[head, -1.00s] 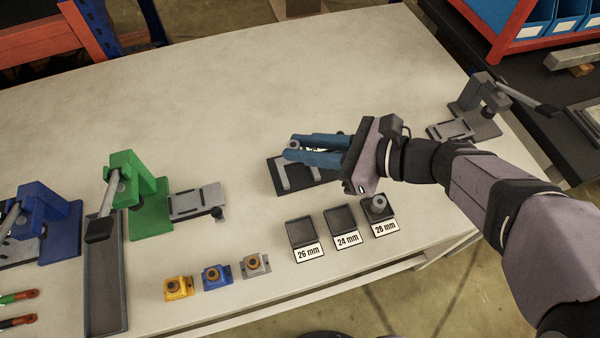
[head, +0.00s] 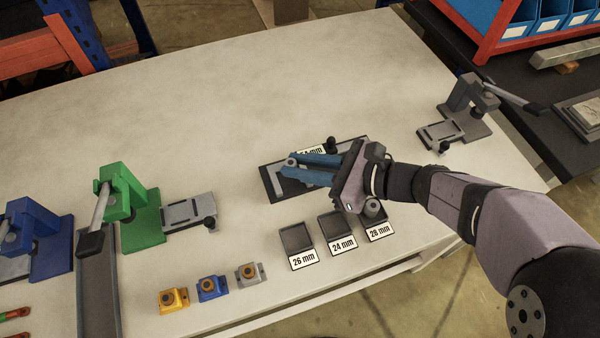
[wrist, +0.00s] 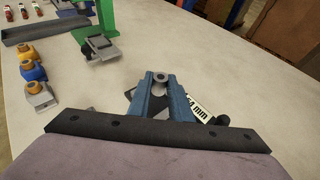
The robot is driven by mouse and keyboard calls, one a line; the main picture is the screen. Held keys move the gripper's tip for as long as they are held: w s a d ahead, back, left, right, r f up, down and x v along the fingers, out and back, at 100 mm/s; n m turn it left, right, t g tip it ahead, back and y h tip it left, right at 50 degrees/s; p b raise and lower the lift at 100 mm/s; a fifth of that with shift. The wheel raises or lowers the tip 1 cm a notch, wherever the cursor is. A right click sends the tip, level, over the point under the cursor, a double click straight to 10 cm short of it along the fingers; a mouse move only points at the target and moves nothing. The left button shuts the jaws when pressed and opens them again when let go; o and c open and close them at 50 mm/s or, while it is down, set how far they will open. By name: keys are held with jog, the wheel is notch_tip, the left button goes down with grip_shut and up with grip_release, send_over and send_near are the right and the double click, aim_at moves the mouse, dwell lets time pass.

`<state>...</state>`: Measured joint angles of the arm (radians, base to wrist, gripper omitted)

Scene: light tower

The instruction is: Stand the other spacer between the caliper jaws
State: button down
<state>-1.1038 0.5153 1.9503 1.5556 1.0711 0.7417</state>
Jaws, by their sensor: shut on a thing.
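My gripper (head: 286,166) has two blue fingers shut on a grey ring-shaped spacer (head: 290,161). The spacer shows between the fingertips in the wrist view (wrist: 160,77), its hole facing the camera. The gripper is over the caliper, a dark plate (head: 268,178) with pale jaws (head: 276,181), in the middle of the table. The fingers hide much of the jaws, and I cannot tell whether the spacer touches the plate. A label ending in "4 mm" (wrist: 198,106) and a black knob (head: 331,145) show at the caliper's far side. Another grey spacer (head: 373,208) sits in the 28 mm tray.
The 26 mm tray (head: 297,239) and 24 mm tray (head: 338,225) look empty in front of the caliper. Yellow, blue and grey blocks (head: 247,274) stand front left. A green press (head: 137,205) stands left. The table behind the caliper is clear.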

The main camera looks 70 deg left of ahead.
aim_at(300, 184)
jog(key=shift+f, duration=1.8)
jog(key=shift+f, duration=0.2)
jog(key=c, duration=1.9)
grip_release()
jog(key=shift+r, duration=0.1)
jog(key=shift+w+d+r, duration=0.3)
jog(key=shift+w+d, duration=0.05)
jog(key=shift+w, duration=0.05)
jog(key=v, duration=1.1)
jog(key=shift+d, duration=0.1)
